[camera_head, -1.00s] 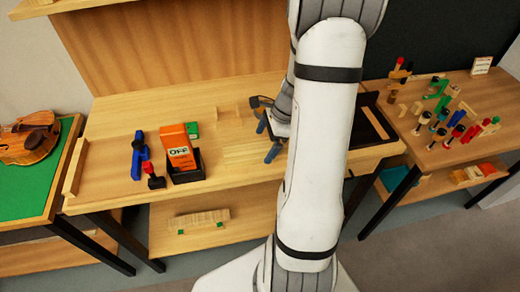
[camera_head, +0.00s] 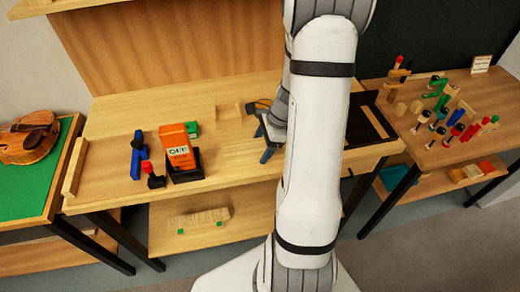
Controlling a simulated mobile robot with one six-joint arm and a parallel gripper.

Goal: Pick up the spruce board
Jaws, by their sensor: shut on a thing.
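My gripper (camera_head: 263,143) is over the middle of the workbench, partly hidden behind my white arm. Its two blue fingertips show, one behind the other, at the right end of a pale board that I take for the spruce board (camera_head: 238,150). The gripper is shut on it. The board is nearly the colour of the bench top, so its edges are faint. I cannot tell whether it is clear of the bench.
The workbench (camera_head: 112,184) also bears an orange block marked OFF (camera_head: 175,137) in a black holder and a blue tool (camera_head: 138,158). A violin (camera_head: 28,140) lies on the left table. Several small tools and pegs crowd the right table (camera_head: 425,165).

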